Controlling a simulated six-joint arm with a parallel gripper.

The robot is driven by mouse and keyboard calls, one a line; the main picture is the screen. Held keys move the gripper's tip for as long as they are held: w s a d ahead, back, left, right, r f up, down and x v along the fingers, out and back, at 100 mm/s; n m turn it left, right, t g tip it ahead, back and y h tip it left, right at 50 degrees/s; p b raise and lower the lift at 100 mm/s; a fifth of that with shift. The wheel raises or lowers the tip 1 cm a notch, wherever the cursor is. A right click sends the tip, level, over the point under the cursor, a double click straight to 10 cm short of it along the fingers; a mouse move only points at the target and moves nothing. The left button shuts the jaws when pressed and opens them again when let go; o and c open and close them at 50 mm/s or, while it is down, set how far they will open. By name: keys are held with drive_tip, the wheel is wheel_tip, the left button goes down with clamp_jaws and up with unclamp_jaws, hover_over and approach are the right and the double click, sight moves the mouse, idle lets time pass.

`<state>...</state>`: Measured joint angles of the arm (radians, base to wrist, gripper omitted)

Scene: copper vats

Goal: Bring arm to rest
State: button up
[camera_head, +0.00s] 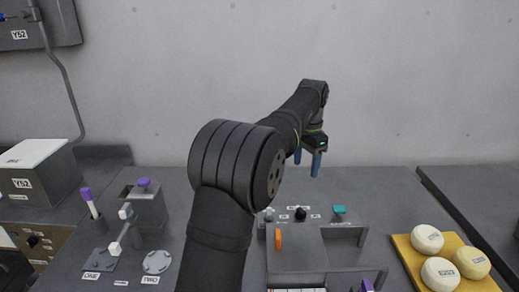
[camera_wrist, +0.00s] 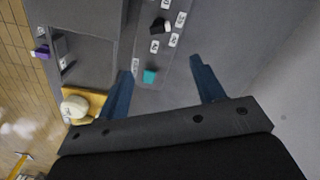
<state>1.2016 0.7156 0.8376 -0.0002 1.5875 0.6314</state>
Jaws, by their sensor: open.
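My gripper (camera_head: 306,160) hangs over the back of the grey bench, with its blue fingers pointing down. In the wrist view my gripper (camera_wrist: 162,82) shows its two blue fingers spread wide apart, with nothing held between them. A teal knob (camera_head: 339,211) stands on the bench panel below and to the right of the gripper. In the wrist view the teal knob (camera_wrist: 150,76) appears between the fingers but well below them. My arm reaches up from the bottom middle and hides part of the bench.
A yellow board (camera_head: 408,250) with several pale round pieces lies at the right. A grey housing (camera_head: 335,255) with an orange lever (camera_head: 278,239) stands in front. Purple-topped controls (camera_head: 90,201) and a box (camera_head: 38,170) are at the left. The back wall (camera_head: 400,80) is bare.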

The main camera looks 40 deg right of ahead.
sight(301, 209)
wheel_tip(301, 209, down, 18)
drive_tip(key=shift+r, duration=0.25)
idle(0.6)
